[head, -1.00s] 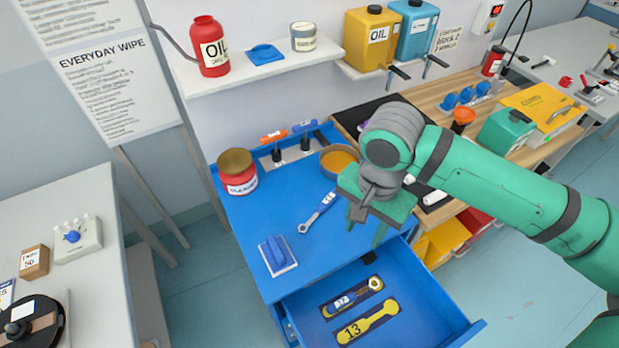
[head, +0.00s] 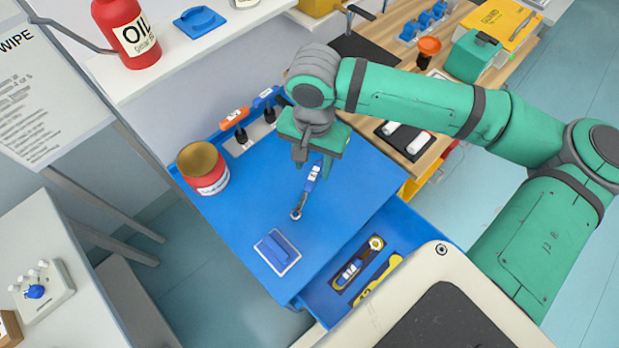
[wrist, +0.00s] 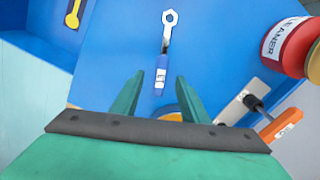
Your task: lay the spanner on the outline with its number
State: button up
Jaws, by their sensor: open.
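The spanner (head: 302,202), with a blue handle and a metal ring end, lies on the blue bench top; it also shows in the wrist view (wrist: 166,42). My gripper (head: 317,172) is open and empty at its handle end. In the wrist view the handle end lies between the spread fingertips (wrist: 156,88); their height above it is unclear.
A red cleaner tin (head: 208,178) and a rack with orange and blue handled tools (head: 234,118) stand at the back of the bench.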

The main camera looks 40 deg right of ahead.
aim_at(311, 179)
jog(key=shift+w+a+f, duration=0.1)
jog(key=shift+w+f, duration=0.05)
jog(key=shift+f, duration=2.8)
grip_shut()
